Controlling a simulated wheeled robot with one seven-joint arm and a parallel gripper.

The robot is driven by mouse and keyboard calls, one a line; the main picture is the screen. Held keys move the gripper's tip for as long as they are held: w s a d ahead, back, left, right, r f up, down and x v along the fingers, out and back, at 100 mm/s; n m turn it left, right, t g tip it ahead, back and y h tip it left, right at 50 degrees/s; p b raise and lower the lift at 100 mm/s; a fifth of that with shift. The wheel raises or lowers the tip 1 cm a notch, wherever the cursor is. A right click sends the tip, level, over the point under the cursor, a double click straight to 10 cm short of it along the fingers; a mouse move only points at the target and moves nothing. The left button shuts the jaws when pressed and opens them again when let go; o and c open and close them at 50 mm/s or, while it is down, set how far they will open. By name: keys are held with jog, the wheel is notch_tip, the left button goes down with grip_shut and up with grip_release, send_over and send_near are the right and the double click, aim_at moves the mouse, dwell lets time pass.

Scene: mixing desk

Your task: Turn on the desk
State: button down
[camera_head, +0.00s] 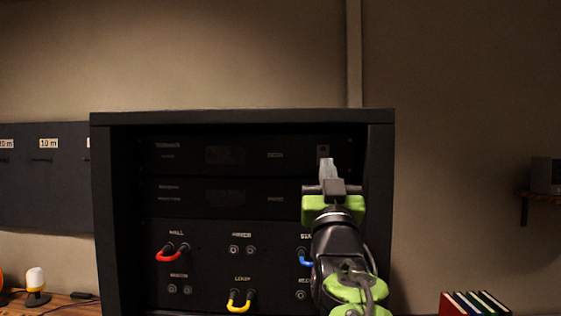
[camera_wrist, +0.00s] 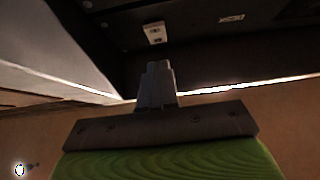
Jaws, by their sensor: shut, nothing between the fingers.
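The black rack (camera_head: 243,116) fills the middle of the head view, with its dark panels set inside. A small light-coloured switch (camera_head: 323,150) sits at the right end of its top panel. The switch also shows in the wrist view (camera_wrist: 155,33), beyond my fingertips. My gripper (camera_head: 325,166) is shut and empty, its fingers pointing up just below the switch in the head view. In the wrist view my fingertips (camera_wrist: 158,68) look apart from the switch, though the exact depth gap is hard to tell. My arm hides part of the lower right panels.
Red (camera_head: 172,256), yellow (camera_head: 239,306) and blue (camera_head: 306,261) patch cables loop from the lower panel. The rack's right side wall (camera_head: 380,200) stands close beside my gripper.

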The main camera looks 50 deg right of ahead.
jog(key=w+d, duration=0.1)
jog(key=d, duration=0.1)
jog(key=w+d, duration=0.1)
jog(key=shift+w+f, duration=0.25)
jog(key=shift+w, duration=0.05)
jog(key=shift+w+d+f, duration=0.1)
jog(key=shift+w+d, duration=0.1)
jog(key=shift+d, duration=0.1)
jog(key=shift+a+b, duration=0.1)
jog(key=shift+b, duration=0.25)
